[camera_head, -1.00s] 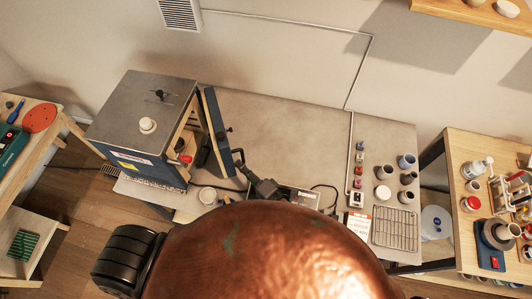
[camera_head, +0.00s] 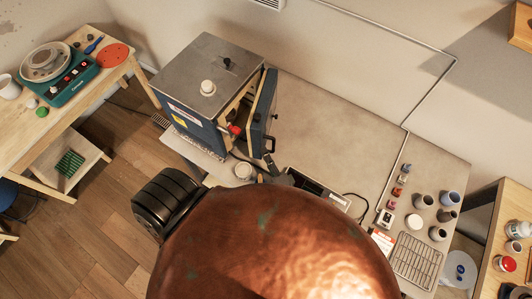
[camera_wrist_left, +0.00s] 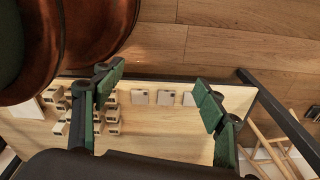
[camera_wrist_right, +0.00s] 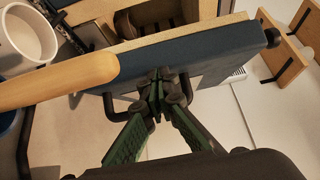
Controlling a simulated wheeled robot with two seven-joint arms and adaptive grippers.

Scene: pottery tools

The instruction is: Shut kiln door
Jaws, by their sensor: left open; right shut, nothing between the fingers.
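The kiln (camera_head: 190,98) is a grey-topped blue box at the upper middle of the head view. Its thick blue door (camera_head: 265,105) stands ajar on the right side, with a gap showing the pale inner edge. The door also crosses the right wrist view (camera_wrist_right: 215,52), with a dark handle (camera_wrist_right: 108,104) on it. My right gripper (camera_wrist_right: 158,82) is shut and empty, its fingertips at the door's blue face by the handle; contact is unclear. In the head view this gripper (camera_head: 270,168) is partly hidden. My left gripper (camera_wrist_left: 160,88) is open and empty, away from the kiln.
Several small jars (camera_head: 440,215) and a wire rack (camera_head: 415,260) stand at the right of the grey table (camera_head: 330,120). A side table (camera_head: 110,75) with a pottery wheel is at left. Below my left gripper is a wooden shelf (camera_wrist_left: 165,118) with small blocks.

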